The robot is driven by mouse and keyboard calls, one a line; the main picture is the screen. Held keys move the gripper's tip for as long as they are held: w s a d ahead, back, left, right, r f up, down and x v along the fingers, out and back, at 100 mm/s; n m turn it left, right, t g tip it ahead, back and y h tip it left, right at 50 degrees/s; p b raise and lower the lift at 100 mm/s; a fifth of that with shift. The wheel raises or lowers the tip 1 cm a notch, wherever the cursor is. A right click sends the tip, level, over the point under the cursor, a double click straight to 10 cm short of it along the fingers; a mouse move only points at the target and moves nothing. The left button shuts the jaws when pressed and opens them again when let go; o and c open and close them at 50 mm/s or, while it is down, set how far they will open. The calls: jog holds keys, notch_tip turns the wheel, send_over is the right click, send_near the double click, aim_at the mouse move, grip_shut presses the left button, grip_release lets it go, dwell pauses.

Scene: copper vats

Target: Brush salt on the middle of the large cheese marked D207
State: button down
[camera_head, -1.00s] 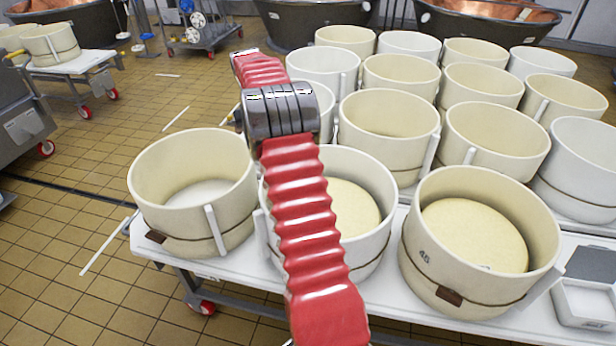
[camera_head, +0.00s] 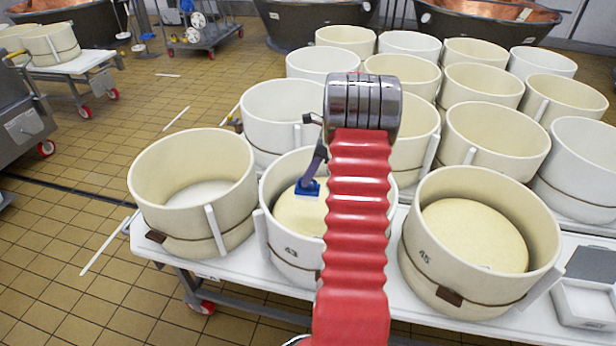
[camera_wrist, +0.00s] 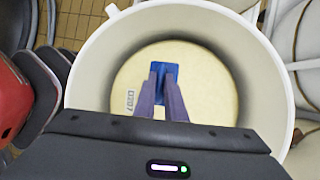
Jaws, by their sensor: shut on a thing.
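The large pale yellow cheese (camera_wrist: 205,85) lies inside a round cream mould (camera_wrist: 85,75) and carries a D207 mark near its left edge in the wrist view. In the head view this cheese (camera_head: 292,216) sits in the front middle mould marked 43 (camera_head: 285,250), partly hidden by my arm. My gripper (camera_wrist: 163,80) is shut on a blue brush (camera_wrist: 170,70), which shows over the cheese, a little beyond its middle. The brush also shows in the head view (camera_head: 308,188), inside the mould's rim. I cannot tell whether it touches the cheese. Salt cannot be made out.
A mould marked 45 (camera_head: 425,270) with another cheese (camera_head: 475,235) stands to the right. An empty-looking mould (camera_head: 150,200) stands to the left. Several moulds fill the table (camera_head: 165,258) behind.

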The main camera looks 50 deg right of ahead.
jog(key=m, duration=0.1)
jog(key=d+m+t+h, duration=0.1)
jog(key=m, duration=0.1)
jog(key=shift+w+f, duration=0.1)
jog(key=shift+f, duration=0.25)
jog(key=shift+w+d+f+m+t+h, duration=0.15)
jog(key=shift+d+m+t+h, duration=0.1)
jog(key=shift+m, duration=0.55)
jog(key=shift+w+d+f+m+t+h, duration=0.15)
jog(key=shift+d+m+h, duration=0.1)
jog(key=shift+m, duration=0.55)
